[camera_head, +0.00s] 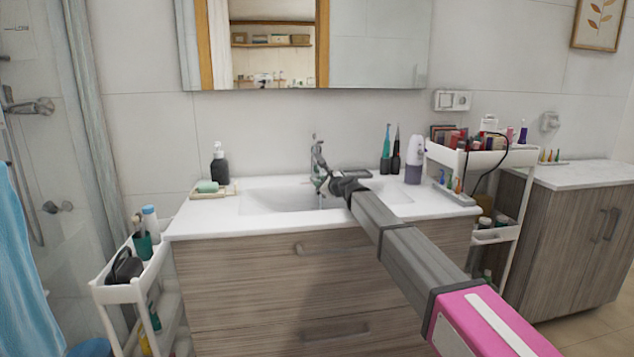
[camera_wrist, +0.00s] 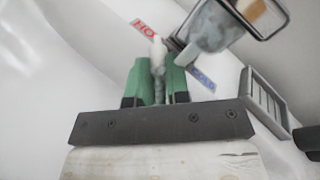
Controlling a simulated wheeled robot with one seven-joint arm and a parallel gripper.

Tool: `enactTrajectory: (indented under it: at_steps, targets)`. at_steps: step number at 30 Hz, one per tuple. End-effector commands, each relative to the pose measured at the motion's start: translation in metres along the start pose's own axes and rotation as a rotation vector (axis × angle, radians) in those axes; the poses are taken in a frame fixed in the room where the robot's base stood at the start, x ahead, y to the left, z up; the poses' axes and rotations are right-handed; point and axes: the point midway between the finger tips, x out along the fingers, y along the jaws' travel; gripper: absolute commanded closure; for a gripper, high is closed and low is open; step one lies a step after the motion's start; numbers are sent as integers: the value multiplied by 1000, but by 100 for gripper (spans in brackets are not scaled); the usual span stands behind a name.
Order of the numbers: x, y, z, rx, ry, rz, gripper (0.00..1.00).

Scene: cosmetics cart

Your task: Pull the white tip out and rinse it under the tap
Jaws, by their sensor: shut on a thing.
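In the wrist view my gripper (camera_wrist: 158,78) has two green fingers shut on a slim white tip (camera_wrist: 157,50), which stands up between them. The tip cannot be made out there. I cannot tell whether water touches the tip.
A black soap bottle (camera_head: 219,166) and a green soap bar (camera_head: 207,187) stand left of the sink. Toothbrushes (camera_head: 390,150) and a pale bottle (camera_head: 414,160) stand on the right. A white cart (camera_head: 487,158) full of cosmetics is close to my arm's right.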

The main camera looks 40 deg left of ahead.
Motion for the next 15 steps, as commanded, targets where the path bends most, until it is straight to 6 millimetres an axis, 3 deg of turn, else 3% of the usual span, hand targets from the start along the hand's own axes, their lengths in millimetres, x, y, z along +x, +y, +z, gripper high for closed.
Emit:
enactTrajectory:
  at_steps: [15]
  targets:
    - [-35, 12, 2, 0, 0, 0, 100]
